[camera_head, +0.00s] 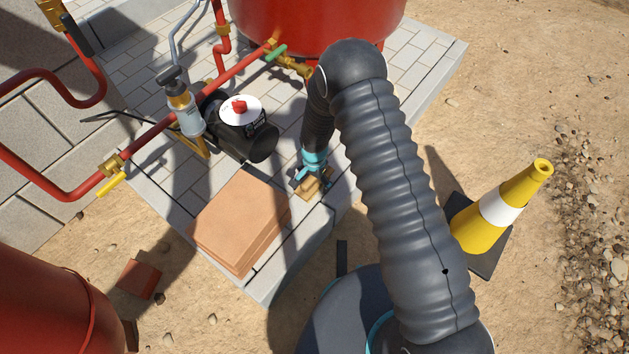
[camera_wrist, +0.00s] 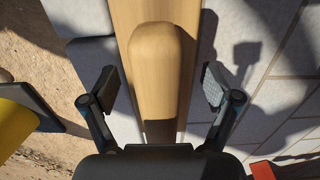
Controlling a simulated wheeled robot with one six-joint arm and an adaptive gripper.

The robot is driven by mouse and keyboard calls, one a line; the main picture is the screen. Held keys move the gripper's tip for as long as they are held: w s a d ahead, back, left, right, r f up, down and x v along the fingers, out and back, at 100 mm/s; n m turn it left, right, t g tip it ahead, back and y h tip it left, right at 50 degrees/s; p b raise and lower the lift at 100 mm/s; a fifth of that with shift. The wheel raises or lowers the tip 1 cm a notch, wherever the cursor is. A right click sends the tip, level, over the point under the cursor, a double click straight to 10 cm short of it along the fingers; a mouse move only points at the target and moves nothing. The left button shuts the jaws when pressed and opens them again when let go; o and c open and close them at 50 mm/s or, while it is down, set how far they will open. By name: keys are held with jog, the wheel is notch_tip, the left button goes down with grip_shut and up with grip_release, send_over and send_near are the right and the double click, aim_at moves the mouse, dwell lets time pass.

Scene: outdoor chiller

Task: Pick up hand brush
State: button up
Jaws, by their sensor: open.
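The hand brush (camera_head: 313,189) is a pale wooden piece lying on the paved slab, just right of the stack of tiles. My gripper (camera_head: 314,176) is directly over it and partly covers it. In the wrist view the rounded wooden end of the brush (camera_wrist: 155,60) lies between my open gripper's fingers (camera_wrist: 160,88), with a gap to each finger. One finger is to its left and one to its right. The bristles cannot be made out.
A stack of orange tiles (camera_head: 240,218) stands close left of my gripper. A black pump (camera_head: 238,132) and red pipes stand behind it, with a red tank (camera_head: 300,18) at the back. A yellow cone (camera_head: 497,212) stands on the sand at right.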

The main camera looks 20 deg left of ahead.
jog(key=c, duration=1.4)
jog(key=shift+r, duration=0.1)
jog(key=shift+c, duration=0.2)
jog(key=shift+r, duration=0.6)
notch_tip(320, 180, up, 2)
jog(key=shift+w+r, duration=0.1)
jog(key=shift+r, duration=0.1)
jog(key=s+d+r, duration=0.5)
jog(key=d+r, duration=0.2)
jog(key=d, duration=0.3)
jog(key=shift+s+d, duration=0.15)
jog(key=shift+s, duration=0.2)
jog(key=shift+r, duration=0.1)
